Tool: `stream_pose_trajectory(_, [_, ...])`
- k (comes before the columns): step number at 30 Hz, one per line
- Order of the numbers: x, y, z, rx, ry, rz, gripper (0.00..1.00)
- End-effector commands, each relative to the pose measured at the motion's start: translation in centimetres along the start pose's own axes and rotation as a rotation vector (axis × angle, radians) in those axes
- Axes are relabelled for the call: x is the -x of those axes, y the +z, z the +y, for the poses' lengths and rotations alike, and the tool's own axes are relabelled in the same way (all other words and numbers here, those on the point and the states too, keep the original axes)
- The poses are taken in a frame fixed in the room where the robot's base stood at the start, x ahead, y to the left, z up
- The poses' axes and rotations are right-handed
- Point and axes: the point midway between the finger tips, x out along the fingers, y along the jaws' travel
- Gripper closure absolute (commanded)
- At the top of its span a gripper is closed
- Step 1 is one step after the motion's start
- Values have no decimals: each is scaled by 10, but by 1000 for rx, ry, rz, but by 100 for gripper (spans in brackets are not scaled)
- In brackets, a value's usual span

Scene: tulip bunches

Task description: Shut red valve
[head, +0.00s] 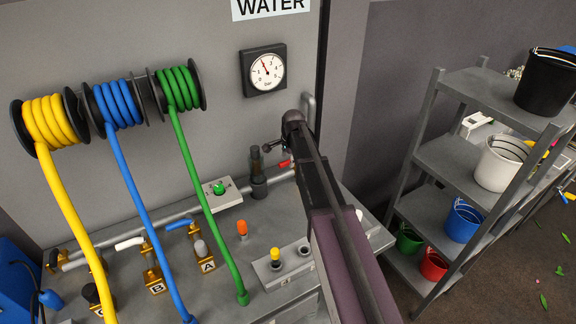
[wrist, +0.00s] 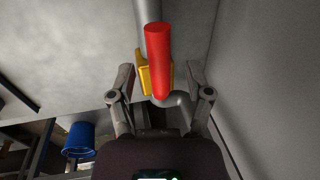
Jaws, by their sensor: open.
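The red valve handle (wrist: 157,58) is large in the wrist view, above a yellow valve body (wrist: 142,78) on a grey pipe. The handle looks roughly in line with the pipe in this view. My gripper (wrist: 160,75) is open, with one finger on each side of the handle and visible gaps between. I cannot tell how deep the handle sits between the fingers. In the head view only a small piece of the red handle (head: 284,164) shows beside my gripper (head: 272,147); the valve body is mostly hidden by my arm.
A grey bench (head: 215,275) carries other valves, including a blue-handled one (head: 180,225), and a green button box (head: 220,190). Yellow, blue and green hoses hang from reels at left. A pressure gauge (head: 264,71) is on the wall. A shelf rack (head: 440,165) with buckets stands right.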

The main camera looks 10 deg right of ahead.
Motion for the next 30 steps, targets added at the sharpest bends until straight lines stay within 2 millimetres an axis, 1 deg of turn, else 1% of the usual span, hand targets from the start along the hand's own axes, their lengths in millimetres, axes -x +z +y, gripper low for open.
stream_pose_trajectory(1, [-6,0,0,0,0,0,35])
stream_pose_trajectory(6, [-11,0,0,0,0,0,35])
stream_pose_trajectory(18, [-12,0,0,0,0,0,35])
stream_pose_trajectory(19, [-12,0,0,0,0,0,38])
stream_pose_trajectory(20, [-12,0,0,0,0,0,47])
stream_pose_trajectory(21, [-12,0,0,0,0,0,59])
stream_pose_trajectory(23, [-12,0,0,0,0,0,77])
stream_pose_trajectory(24, [-12,0,0,0,0,0,88])
stream_pose_trajectory(25, [-12,0,0,0,0,0,97])
stream_pose_trajectory(26, [-12,0,0,0,0,0,100])
stream_pose_trajectory(30, [-12,0,0,0,0,0,100])
